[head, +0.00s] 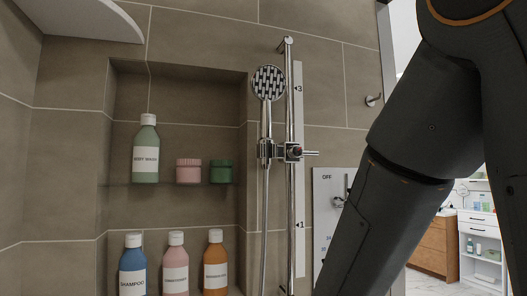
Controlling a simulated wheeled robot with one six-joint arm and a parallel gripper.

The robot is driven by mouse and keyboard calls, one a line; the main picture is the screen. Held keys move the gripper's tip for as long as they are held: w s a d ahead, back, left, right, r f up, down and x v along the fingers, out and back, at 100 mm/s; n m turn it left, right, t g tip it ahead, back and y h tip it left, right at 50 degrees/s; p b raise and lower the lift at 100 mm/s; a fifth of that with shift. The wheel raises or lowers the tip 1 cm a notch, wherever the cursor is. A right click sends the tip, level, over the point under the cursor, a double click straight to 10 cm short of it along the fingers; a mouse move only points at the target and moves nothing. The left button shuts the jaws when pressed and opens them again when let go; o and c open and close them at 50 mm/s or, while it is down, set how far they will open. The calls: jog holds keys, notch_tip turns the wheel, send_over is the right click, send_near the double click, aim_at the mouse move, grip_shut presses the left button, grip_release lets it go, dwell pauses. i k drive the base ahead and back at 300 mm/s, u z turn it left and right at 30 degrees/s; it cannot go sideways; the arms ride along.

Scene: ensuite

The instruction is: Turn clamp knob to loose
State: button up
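The clamp (291,152) sits around the chrome riser rail (290,215), between the marks 3 and 1 of the white strip (299,190). Its knob (311,153) looks like a short chrome stub pointing right, with a dark reddish spot near its base. Whether it is tight or loose cannot be told. The hand shower (268,84) stands upright in the holder (266,150) left of the clamp, its patterned face outward. My arm crosses the right side of the head view and leaves at the bottom edge. My gripper is out of view.
A white control plate (325,200) marked OFF is right of the rail, partly hidden by my arm. A wall hook (373,99) is above it. The niche at left holds bottles and jars on a shelf (160,185). The hose (264,230) hangs beside the rail.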

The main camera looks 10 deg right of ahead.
aim_at(295, 152)
jog(key=z, duration=0.05)
jog(key=k, duration=0.5)
jog(key=u, duration=1.3)
jog(key=i, duration=0.5)
jog(key=z, duration=1.65)
